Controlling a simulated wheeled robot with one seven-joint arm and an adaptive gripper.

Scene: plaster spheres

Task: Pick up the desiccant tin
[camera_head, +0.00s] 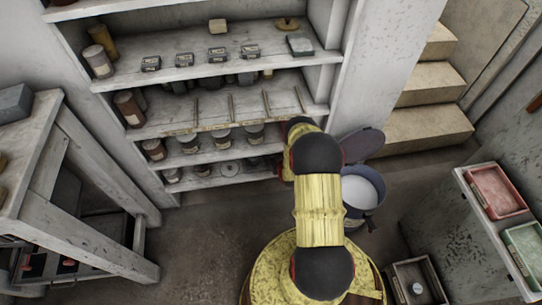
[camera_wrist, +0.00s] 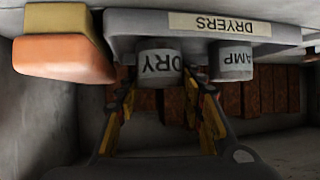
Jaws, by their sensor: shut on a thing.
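In the wrist view, a pale grey tin with "RY" readable on its label (camera_wrist: 160,64), probably the desiccant tin, sits between the fingertips of my gripper (camera_wrist: 160,84). My gripper is shut on it, one finger on each side. A second tin marked "AMP" (camera_wrist: 233,60) stands close to its right, just beyond the right finger. Both tins are in front of a grey tray or board (camera_wrist: 135,22) with a "DRYERS" strip. In the head view my arm hides the gripper and the held tin.
In the wrist view, an orange block and a yellow block (camera_wrist: 60,57) lie at upper left; reddish-brown blocks (camera_wrist: 255,95) stand behind. The head view shows a crowded shelf unit (camera_head: 215,73), a bucket of white material (camera_head: 360,190), and a wooden crate (camera_head: 415,283). Floor at lower left (camera_head: 200,250) is clear.

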